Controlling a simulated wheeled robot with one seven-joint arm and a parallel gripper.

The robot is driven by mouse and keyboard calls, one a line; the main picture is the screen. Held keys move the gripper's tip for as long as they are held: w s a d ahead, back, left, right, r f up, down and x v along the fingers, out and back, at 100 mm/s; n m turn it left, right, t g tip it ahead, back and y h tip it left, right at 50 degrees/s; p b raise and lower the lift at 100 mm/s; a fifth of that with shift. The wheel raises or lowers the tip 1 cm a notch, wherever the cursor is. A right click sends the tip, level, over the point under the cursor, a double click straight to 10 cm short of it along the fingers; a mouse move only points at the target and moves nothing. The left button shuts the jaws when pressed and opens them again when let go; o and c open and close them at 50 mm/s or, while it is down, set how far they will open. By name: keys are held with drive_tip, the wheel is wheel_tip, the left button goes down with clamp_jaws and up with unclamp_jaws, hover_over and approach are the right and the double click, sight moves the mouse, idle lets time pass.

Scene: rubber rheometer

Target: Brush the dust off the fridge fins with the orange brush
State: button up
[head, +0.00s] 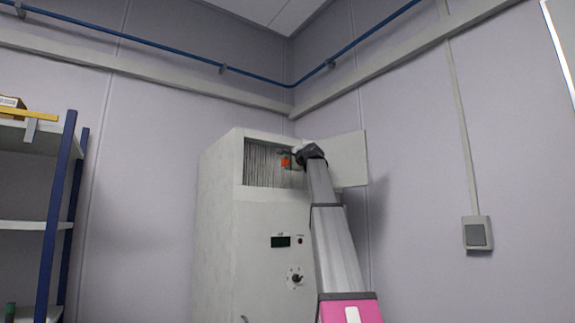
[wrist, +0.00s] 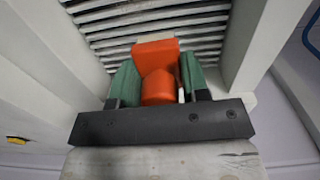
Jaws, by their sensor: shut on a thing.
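The fridge is a tall light-grey cabinet (head: 265,240) in the room's corner. Its fins (head: 262,165) show as thin lines in an opening near the top. In the wrist view the fins (wrist: 120,30) run across the top of the picture, with grey dust between them. My gripper (head: 290,162) is at the right part of the opening. In the wrist view my gripper (wrist: 158,85) is shut on the orange brush (wrist: 157,88), its green fingers on either side. The brush is close to the fins; its bristles are mostly hidden, so I cannot tell whether they touch.
An open panel (head: 348,158) stands out to the right of the fin opening, behind my arm. The opening's side walls are close on both sides in the wrist view. A shelf rack (head: 52,200) stands at the left. A wall switch (head: 477,234) is at the right.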

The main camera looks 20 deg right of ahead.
drive_tip(key=v, duration=0.3)
idle(0.5)
idle(0.6)
